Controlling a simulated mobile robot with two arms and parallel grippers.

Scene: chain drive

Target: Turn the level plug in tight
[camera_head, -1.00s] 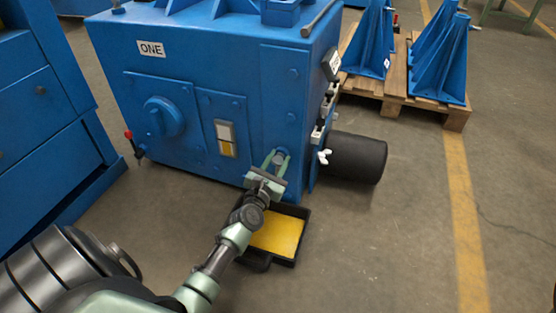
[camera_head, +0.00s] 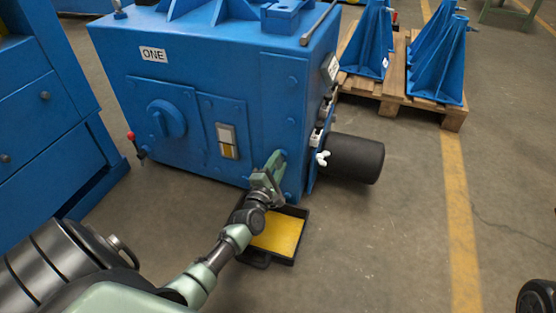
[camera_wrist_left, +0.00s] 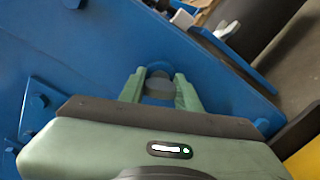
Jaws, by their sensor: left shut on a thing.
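The level plug (camera_wrist_left: 158,88) is a round grey-blue plug low on the front face of the blue housing (camera_head: 200,80) marked ONE. In the left wrist view it sits between the two green fingers of my left gripper (camera_wrist_left: 160,90). In the head view my left gripper (camera_head: 275,162) is at the lower right of the housing's front, and its rolled fingers largely hide the plug. The gripper is shut on the plug. My right gripper is not in view. How deep the plug sits cannot be told.
A black tray with yellow liquid (camera_head: 297,247) stands on the floor below the gripper. A black cylinder (camera_head: 355,158) and a white wing-shaped handle (camera_head: 322,158) stick out at the housing's right. A pallet (camera_head: 393,90) holds blue brackets.

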